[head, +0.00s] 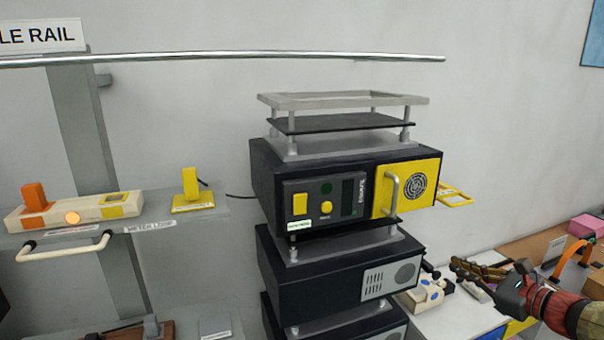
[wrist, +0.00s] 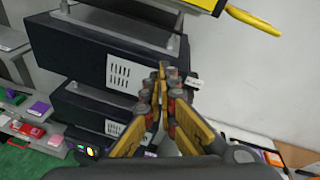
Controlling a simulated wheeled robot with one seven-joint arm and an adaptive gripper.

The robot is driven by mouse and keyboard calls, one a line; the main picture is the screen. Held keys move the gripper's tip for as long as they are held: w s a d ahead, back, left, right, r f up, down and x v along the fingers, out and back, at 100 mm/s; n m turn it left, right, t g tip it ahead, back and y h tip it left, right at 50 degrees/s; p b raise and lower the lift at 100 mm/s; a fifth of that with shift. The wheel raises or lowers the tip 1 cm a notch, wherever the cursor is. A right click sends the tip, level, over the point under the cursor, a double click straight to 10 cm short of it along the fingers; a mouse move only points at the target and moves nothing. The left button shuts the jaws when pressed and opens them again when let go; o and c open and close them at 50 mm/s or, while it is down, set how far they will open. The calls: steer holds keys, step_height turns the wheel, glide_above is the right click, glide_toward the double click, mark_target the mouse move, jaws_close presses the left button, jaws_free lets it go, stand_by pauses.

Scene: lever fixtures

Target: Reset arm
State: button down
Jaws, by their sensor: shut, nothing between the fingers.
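My gripper (head: 468,268) is at the lower right in the head view, shut and empty, to the right of the stacked black boxes. In the wrist view my gripper (wrist: 161,72) has its yellow fingers together in front of the stack. My red arm link reaches in from the right edge of the head view. The top black box (head: 282,178) has a yellow panel (head: 409,186) with a grey handle, and a yellow rocker on its front. My gripper appears apart from the stack.
A shelf at left holds a cream block (head: 80,212) with an orange lever, and a yellow bracket (head: 192,190). A metal rail (head: 250,55) runs along the wall. A counter at lower right holds a white-and-blue object (head: 426,293), a pink block (head: 585,225) and an orange arch (head: 570,254).

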steer(key=s+a+f+n+g+h+b, duration=0.3)
steer(key=s+a+f+n+g+b, duration=0.1)
steer(key=s+a+f+n+b, duration=0.6)
steer(key=s+a+f+n+g+h+b, duration=0.3)
steer(key=s+a+f+n+b, duration=0.7)
steer(key=s+f+n, duration=0.7)
steer(key=shift+s+a+f+g+b, duration=0.35)
steer(key=shift+s+g+b, duration=0.3)
steer(key=shift+s, duration=0.45)
